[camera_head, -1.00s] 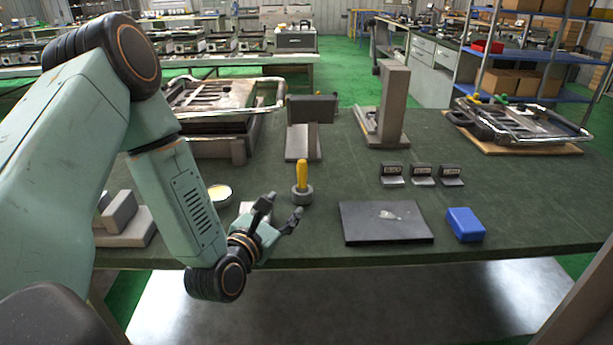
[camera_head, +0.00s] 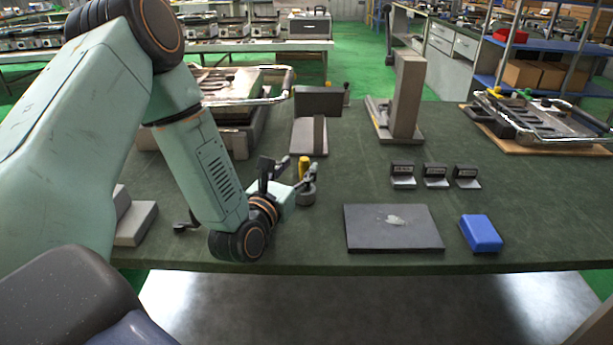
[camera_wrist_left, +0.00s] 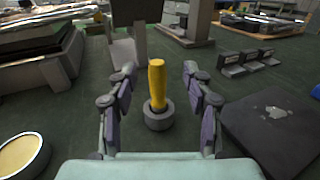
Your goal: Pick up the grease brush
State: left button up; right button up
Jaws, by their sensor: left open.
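The grease brush shows as an upright yellow handle (camera_wrist_left: 157,84) standing in a round grey holder (camera_wrist_left: 158,118) in the left wrist view. In the head view the yellow handle (camera_head: 304,168) is partly hidden by my gripper, and the holder (camera_head: 306,194) sits on the green table. My left gripper (camera_wrist_left: 159,75) is open, with one finger on each side of the handle and a gap to both. In the head view the left gripper (camera_head: 287,176) is right at the brush. The bristles are hidden. My right gripper is not in view.
A round tin with yellowish contents (camera_wrist_left: 20,154) is at the left wrist view's lower left. A dark flat plate (camera_head: 393,228) and a blue block (camera_head: 481,233) lie to the right. A grey stand (camera_head: 310,125) rises behind the brush. Three small blocks stand farther right.

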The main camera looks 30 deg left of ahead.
aim_at(302, 164)
pick_arm(q)
jog(key=w, duration=0.1)
jog(key=w+a, duration=0.1)
jog(key=w+f, duration=0.1)
jog(key=w, duration=0.1)
jog(key=shift+a, duration=0.15)
jog(key=shift+w+r, duration=0.1)
jog(key=shift+w, duration=0.15)
jog(key=shift+w+r, duration=0.1)
jog(key=shift+w, duration=0.1)
jog(key=shift+w, duration=0.1)
jog(key=shift+c, duration=1.1)
jog(key=c, duration=0.5)
grip_shut()
